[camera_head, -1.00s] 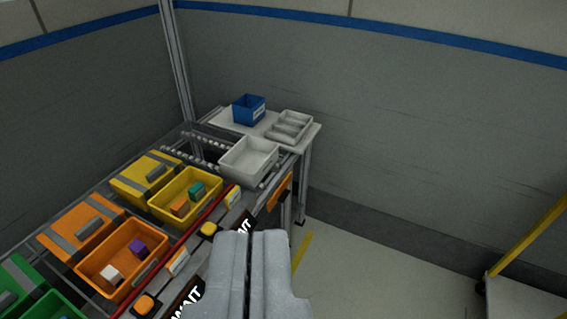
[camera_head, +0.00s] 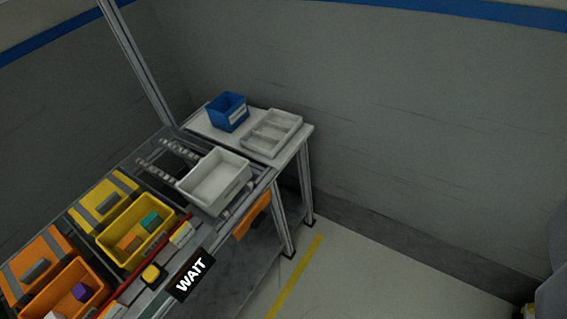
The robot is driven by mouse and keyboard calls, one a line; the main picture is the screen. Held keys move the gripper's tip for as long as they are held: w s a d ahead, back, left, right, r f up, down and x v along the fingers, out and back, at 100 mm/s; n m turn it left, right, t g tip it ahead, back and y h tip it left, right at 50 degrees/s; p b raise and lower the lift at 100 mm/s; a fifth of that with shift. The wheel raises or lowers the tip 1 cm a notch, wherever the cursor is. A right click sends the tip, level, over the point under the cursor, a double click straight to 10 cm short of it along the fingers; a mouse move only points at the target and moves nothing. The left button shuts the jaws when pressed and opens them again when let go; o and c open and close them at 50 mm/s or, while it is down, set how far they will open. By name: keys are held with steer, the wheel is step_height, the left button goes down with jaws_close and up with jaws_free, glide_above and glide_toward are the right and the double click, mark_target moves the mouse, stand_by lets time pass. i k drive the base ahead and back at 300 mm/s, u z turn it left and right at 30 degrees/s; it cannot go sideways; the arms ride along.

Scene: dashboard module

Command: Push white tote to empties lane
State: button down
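The white tote (camera_head: 217,183) is empty and upright. It sits on the rack near its right end, at the front of a lane with rollers (camera_head: 155,163) that shows to its left and behind it. No label naming an empties lane is readable. A grey rounded shape (camera_head: 556,270), cut off by the right edge, looks like part of my gripper or arm. Its fingertips are not visible, so I cannot tell how it stands. Nothing of mine touches the tote.
A side table (camera_head: 301,132) holds a blue bin (camera_head: 228,111) and a grey divided tray (camera_head: 271,133). A yellow tote (camera_head: 138,231) and an orange tote (camera_head: 75,290) hold blocks. A black WAIT sign (camera_head: 191,275) is on the rack front. Floor at right is clear.

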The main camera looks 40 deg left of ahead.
mark_target(211, 185)
steer(key=u, duration=0.2)
steer(key=i, duration=1.2)
steer(key=u, duration=0.55)
